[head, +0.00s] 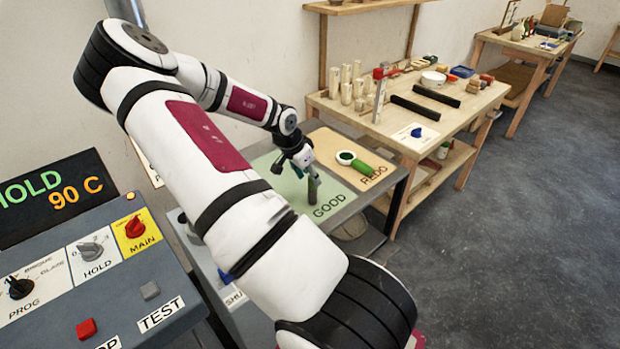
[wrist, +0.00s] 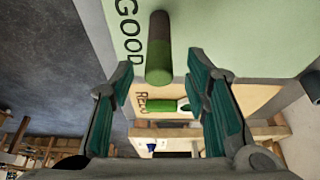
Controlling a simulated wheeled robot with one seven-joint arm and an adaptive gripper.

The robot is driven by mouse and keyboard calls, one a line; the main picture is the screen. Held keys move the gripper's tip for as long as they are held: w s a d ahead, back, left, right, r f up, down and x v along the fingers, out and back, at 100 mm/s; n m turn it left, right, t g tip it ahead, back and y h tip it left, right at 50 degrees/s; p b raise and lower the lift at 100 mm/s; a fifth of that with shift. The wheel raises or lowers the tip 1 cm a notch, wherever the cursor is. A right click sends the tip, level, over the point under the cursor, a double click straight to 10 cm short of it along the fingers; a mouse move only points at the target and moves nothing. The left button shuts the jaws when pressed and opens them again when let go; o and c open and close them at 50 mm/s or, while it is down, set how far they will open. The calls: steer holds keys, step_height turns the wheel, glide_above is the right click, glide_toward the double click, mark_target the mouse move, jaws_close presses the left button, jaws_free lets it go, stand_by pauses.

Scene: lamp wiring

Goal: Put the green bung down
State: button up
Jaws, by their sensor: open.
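The green bung (wrist: 159,62) is a cylinder, olive green at one end and dark brown at the other. It is over the green GOOD area (wrist: 215,35) and looks upright there in the head view (head: 312,190). I cannot tell for certain that its base touches the surface. My gripper (wrist: 160,78) is open, with its teal-padded fingers apart on either side of the bung's near end in the picture. Neither pad visibly touches it. In the head view my gripper (head: 306,168) is just above the bung, partly hiding it.
A control panel (head: 85,265) stands at left. A wooden bench (head: 455,125) behind holds pegs, black bars and a blue piece. The GOOD area around the bung is mostly clear.

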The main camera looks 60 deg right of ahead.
steer(key=v, duration=1)
steer(key=w+a+r+n+t+y, duration=0.1)
steer(key=a+r+n+y, duration=0.15)
steer(key=a, duration=0.55)
steer(key=w+a+r+n+t+y, duration=0.1)
steer(key=a+r+n+y, duration=0.2)
steer(key=a, duration=0.6)
steer(key=w+a+r+n+t+y, duration=0.1)
steer(key=w+a+r+n+t, duration=0.2)
steer(key=a, duration=0.5)
steer(key=s+a+r+n+t+h, duration=0.1)
steer(key=s+a+r+n+h, duration=0.1)
steer(key=s+a+r+n, duration=1.1)
steer(key=shift+s+a+t+b, duration=0.3)
steer(key=shift+s+a+t, duration=0.1)
steer(key=shift+s+a, duration=0.2)
